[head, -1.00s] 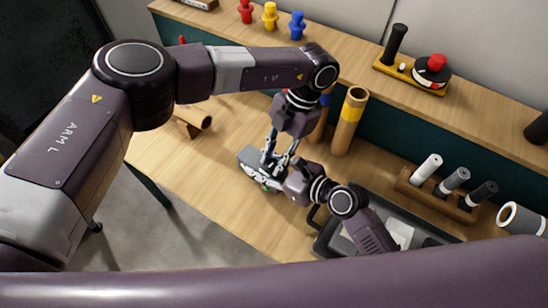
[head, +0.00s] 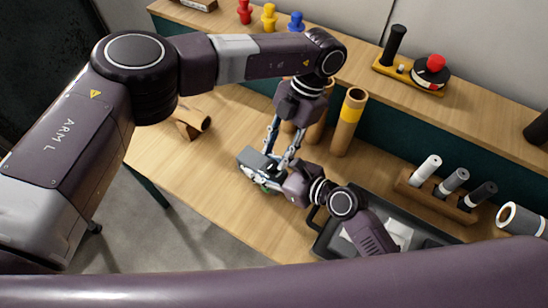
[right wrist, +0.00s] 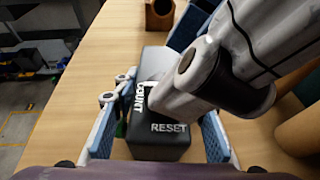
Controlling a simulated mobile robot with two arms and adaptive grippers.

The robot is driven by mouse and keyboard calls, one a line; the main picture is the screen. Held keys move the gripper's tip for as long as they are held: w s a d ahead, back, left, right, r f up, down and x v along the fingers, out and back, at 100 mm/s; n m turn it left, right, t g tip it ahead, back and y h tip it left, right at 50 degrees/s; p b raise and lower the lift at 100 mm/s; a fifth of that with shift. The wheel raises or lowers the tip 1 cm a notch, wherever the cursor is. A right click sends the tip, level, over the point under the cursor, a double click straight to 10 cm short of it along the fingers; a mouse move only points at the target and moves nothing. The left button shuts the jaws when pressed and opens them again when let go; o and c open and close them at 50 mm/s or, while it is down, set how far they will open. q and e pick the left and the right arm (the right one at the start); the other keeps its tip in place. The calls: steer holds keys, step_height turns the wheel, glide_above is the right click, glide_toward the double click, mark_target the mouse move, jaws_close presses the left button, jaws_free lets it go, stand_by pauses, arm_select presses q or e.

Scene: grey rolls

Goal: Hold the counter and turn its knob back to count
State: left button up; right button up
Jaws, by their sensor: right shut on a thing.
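The counter (head: 250,161) is a dark grey box on the table in the middle of the head view. In the right wrist view the counter (right wrist: 160,142) shows the white words COUNT and RESET on its top. My right gripper (head: 278,184) is shut on the counter, with a blue pad on either side of it in the right wrist view. My left gripper (head: 276,155) points down over the counter with its fingers spread. One grey-white finger of the left gripper covers part of the counter's top in the right wrist view. I cannot make out the knob.
A black tray (head: 322,240) lies right of the counter. A wooden rack (head: 440,196) with rolls stands behind the tray. Upright brown tubes (head: 349,121) stand behind the counter. The table's front left is clear.

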arm_select(q)
steer(key=v, duration=0.8)
steer(key=shift+r, duration=0.4)
arm_select(e)
steer(key=shift+f, duration=0.1)
arm_select(q)
steer(key=shift+d, duration=0.1)
arm_select(e)
steer(key=o, duration=1.5)
